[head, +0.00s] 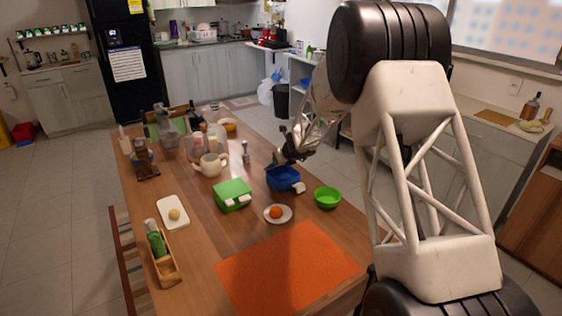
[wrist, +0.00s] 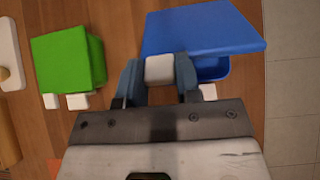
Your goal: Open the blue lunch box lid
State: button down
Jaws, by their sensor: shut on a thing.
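The blue lunch box (head: 284,180) stands on the wooden table, right of a green lunch box (head: 232,195). In the wrist view its flat blue lid (wrist: 200,28) looks tilted, and part of the blue base (wrist: 213,68) shows beneath its edge. My gripper (head: 281,163) is at the box's far side in the head view. In the wrist view my gripper (wrist: 159,72) is shut on a white latch (wrist: 159,68) at the lid's edge. A second white latch (wrist: 208,91) shows to the right, partly hidden by the gripper. The gripper hides part of the box.
The green lunch box (wrist: 68,58) is left of my gripper in the wrist view. A green bowl (head: 327,197), a plate (head: 286,217) with an orange fruit (head: 275,212) and an orange mat (head: 290,270) lie nearby. A mug (head: 211,165) and several containers stand farther back.

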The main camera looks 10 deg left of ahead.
jog(key=shift+w+a+r, duration=0.2)
jog(key=shift+a+r, duration=0.05)
jog(key=shift+r, duration=0.05)
jog(key=shift+w+a+r, duration=0.9)
dwell(0.3)
jog(key=shift+w+a+r+g+h, duration=0.3)
jog(key=shift+w+a+g+h, duration=0.1)
jog(key=shift+w+a, duration=0.1)
dwell(1.5)
dwell(0.4)
jog(key=c, duration=0.8)
grip_release()
jog(key=shift+s+d, duration=0.1)
jog(key=shift+v, duration=3.85)
